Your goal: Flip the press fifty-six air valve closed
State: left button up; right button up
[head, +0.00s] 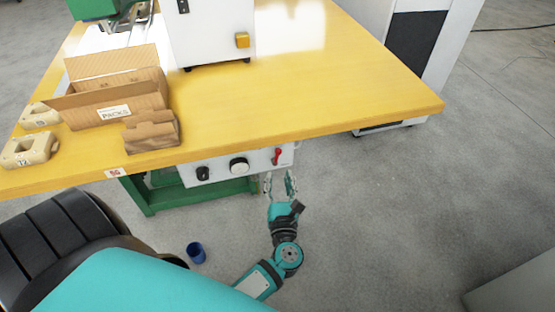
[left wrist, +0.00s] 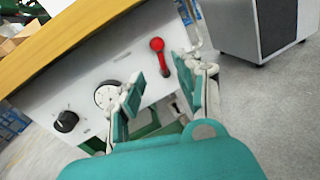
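The air valve is a red lever (head: 277,156) on a white panel under the yellow table's front edge, at the panel's right end. In the left wrist view the red lever (left wrist: 157,58) has its round end up and its arm hanging down. My left gripper (head: 278,178) is just in front of and below the lever, with its fingers pointing up at it. In the left wrist view the fingers (left wrist: 155,85) stand apart with the lever beyond the gap, and nothing is between them. I cannot tell whether a finger touches the lever. My right gripper is not in view.
The white panel (head: 218,168) also carries a gauge (head: 239,165) and a black knob (head: 203,173). The yellow table (head: 300,100) overhangs it. A cardboard box (head: 115,100) stands on top. A blue cup (head: 196,252) is on the floor.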

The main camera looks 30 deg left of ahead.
aim_at(277, 158)
pick_arm(q)
jog(key=x, duration=0.7)
jog(key=shift+w+a, duration=0.1)
grip_shut()
